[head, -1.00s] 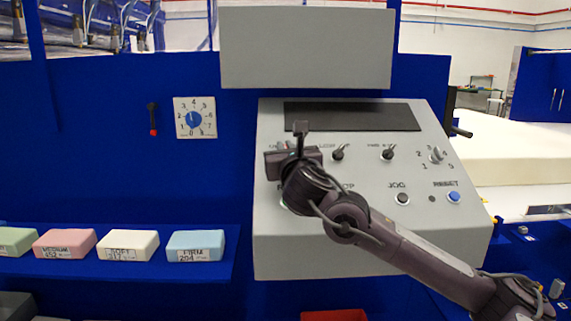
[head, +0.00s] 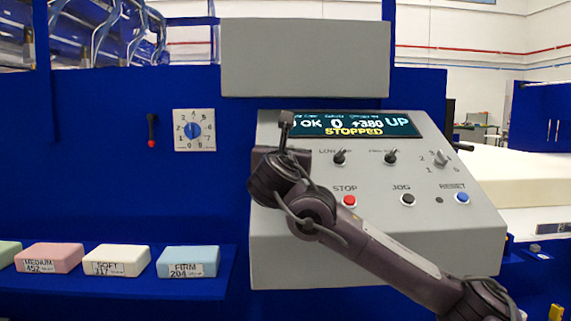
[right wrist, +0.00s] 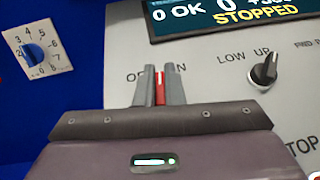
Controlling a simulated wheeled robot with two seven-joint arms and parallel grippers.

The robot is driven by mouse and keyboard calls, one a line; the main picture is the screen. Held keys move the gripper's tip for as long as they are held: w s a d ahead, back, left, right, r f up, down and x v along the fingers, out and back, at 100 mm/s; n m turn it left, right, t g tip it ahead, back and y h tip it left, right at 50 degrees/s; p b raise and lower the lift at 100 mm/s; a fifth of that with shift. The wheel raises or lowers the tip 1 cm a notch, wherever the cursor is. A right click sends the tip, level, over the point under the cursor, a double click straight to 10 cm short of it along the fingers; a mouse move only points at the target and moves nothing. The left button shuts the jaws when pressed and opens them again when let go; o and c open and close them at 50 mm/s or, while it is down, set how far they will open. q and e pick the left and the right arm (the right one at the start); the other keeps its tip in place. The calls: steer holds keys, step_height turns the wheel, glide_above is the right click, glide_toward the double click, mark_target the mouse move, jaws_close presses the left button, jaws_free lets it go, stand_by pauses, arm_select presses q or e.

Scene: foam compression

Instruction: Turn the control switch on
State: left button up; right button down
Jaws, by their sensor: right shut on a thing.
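The control switch (right wrist: 160,86) shows in the right wrist view as a narrow red handle between the fingers of my right gripper (right wrist: 159,90). The label beside it is partly covered, with only its end letters showing. My right gripper, also in the head view (head: 285,130), is shut on this handle at the upper left of the grey control panel (head: 300,255). The gripper and arm hide the switch in the head view. The panel's display (head: 365,124) is lit and reads "OK", "UP" and "STOPPED". My left gripper is not in view.
Right of the gripper are two black toggles (head: 339,157), a red STOP button (head: 349,201), a black JOG button (head: 408,199), a blue RESET button (head: 462,197) and a selector knob (head: 441,158). A dial (head: 194,131) and foam blocks (head: 188,262) are at the left.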

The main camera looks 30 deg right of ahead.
steer(key=shift+f+m+g+h+b, duration=0.35)
steer(key=shift+m+g+h+b, duration=0.55)
steer(key=shift+b, duration=0.25)
steer(key=shift+a+m+g+h+b, duration=0.1)
steer(key=shift+m+g+h+b, duration=0.35)
steer(key=shift+m+g, duration=0.35)
steer(key=shift+r+m+g+h, duration=0.1)
steer(key=shift+m+g+h, duration=0.2)
steer(key=shift+m, duration=0.3)
steer(key=shift+r+m+g+h, duration=0.1)
steer(key=shift+m+g+h, duration=0.25)
steer(key=shift+m+g, duration=0.55)
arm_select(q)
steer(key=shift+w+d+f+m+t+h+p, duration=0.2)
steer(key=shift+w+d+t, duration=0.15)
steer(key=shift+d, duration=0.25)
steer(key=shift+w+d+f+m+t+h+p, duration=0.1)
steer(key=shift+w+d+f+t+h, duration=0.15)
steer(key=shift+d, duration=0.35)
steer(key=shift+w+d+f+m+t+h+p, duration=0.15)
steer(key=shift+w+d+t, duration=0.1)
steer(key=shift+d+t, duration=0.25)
arm_select(e)
steer(key=shift+m+g+h, duration=0.3)
steer(key=shift+m+g, duration=0.8)
